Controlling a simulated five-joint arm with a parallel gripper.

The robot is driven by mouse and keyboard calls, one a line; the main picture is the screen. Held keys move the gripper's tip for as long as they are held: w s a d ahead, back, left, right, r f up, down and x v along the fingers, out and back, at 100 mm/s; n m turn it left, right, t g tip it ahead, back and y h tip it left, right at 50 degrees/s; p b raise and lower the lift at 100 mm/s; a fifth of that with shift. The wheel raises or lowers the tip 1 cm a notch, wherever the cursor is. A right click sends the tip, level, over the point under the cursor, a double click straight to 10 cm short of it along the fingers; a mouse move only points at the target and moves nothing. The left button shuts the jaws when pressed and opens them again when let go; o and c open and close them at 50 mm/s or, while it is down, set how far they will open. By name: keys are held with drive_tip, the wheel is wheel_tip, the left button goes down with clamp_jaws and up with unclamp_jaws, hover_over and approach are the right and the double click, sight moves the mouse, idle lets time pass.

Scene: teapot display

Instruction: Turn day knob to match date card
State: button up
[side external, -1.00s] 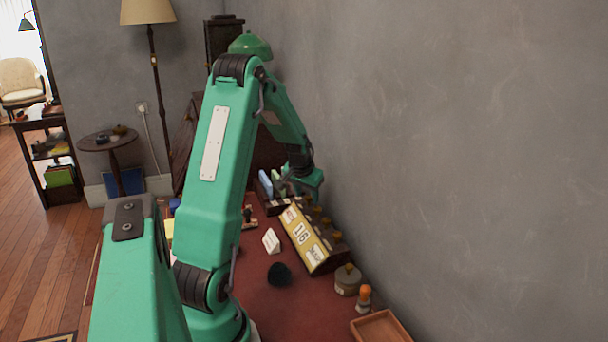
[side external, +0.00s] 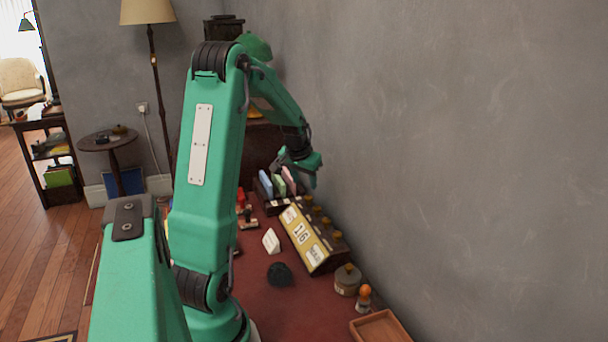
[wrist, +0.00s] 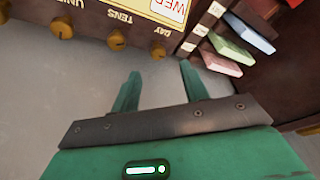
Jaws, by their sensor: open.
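The desk calendar (side external: 327,254) stands tilted on the red desk, with number cards reading 16 and a row of brass knobs along its top. In the wrist view the day knob (wrist: 158,52) sits beside the DAY label, and the day card (wrist: 172,8) reads WED. The tens knob (wrist: 116,40) is to its left. My gripper (wrist: 158,82) is open and empty, with its fingertips short of the day knob and apart from it. In the side view my gripper (side external: 298,168) hangs above the calendar's far end. The white date card (side external: 271,241) stands in front; its writing is too small to read.
A rack of coloured cards (side external: 277,185) stands beyond the calendar, close to my gripper. The grey wall (side external: 480,150) runs close behind the calendar. A round tin (side external: 347,280), an orange-topped stamp (side external: 364,298) and a wooden tray (side external: 382,328) are nearer the camera.

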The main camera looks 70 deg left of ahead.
sight(308, 196)
drive_tip(key=shift+s+d+r, duration=0.15)
drive_tip(key=shift+s+r, duration=0.05)
drive_tip(key=shift+r, duration=0.4)
drive_tip(key=shift+d+n, duration=0.1)
drive_tip(key=shift+n, duration=0.7)
drive_tip(key=shift+f, duration=0.1)
drive_tip(key=shift+x, duration=3.85)
drive_tip(key=shift+w, duration=0.2)
clamp_jaws()
